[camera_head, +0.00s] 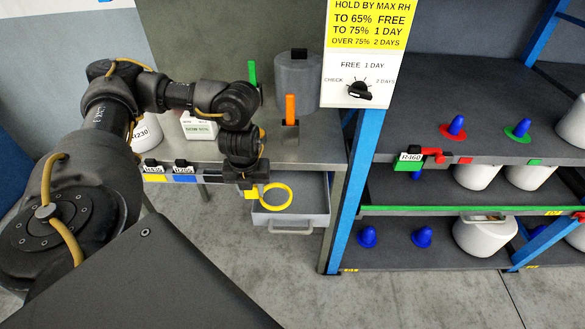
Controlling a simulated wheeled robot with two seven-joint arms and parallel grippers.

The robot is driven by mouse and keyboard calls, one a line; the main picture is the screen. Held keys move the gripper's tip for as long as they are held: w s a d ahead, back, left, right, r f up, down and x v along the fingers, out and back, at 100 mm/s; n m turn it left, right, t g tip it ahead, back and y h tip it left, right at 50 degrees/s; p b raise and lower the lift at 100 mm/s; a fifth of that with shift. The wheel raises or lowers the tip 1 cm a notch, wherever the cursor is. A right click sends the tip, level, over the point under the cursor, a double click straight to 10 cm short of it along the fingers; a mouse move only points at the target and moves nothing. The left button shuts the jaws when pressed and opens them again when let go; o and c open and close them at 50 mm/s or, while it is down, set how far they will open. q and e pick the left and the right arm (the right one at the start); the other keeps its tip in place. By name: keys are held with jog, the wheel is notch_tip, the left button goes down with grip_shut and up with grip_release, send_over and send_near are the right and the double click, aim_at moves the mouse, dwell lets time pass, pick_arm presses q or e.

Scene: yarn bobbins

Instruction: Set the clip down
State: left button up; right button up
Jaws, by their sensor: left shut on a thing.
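My left gripper (248,184) hangs in front of the table edge, pointing down, above the left part of an open grey drawer. It is shut on a yellow clip (275,204), which shows as a yellow ring with a small yellow tab at the fingers. The ring appears over the drawer, and I cannot tell whether it touches it. The fingertips are small and partly hidden. My right gripper is not in view.
The grey table (318,152) carries an orange upright piece (290,108), a grey cylinder (298,82), a white box (198,127) and black label holders (153,167) at its front edge. To the right stands a blue-framed shelf (352,190) with white bobbins and blue cones (368,237).

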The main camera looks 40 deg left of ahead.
pick_arm(q)
jog(key=shift+s+a, duration=0.2)
jog(key=w+a+f+b, duration=0.15)
jog(key=w+f, duration=0.35)
jog(key=w, duration=0.5)
send_over(279, 193)
jog(key=f, duration=0.4)
jog(key=shift+s+d+f, duration=0.25)
jog(key=shift+s, duration=0.1)
jog(key=shift+w+f, duration=0.1)
jog(key=shift+f, duration=0.1)
notch_tip(279, 193, down, 3)
jog(key=shift+a+r+p, duration=0.1)
jog(key=shift+p, duration=0.6)
jog(key=shift+f, duration=0.2)
jog(key=o, duration=0.9)
jog(key=shift+f, duration=0.1)
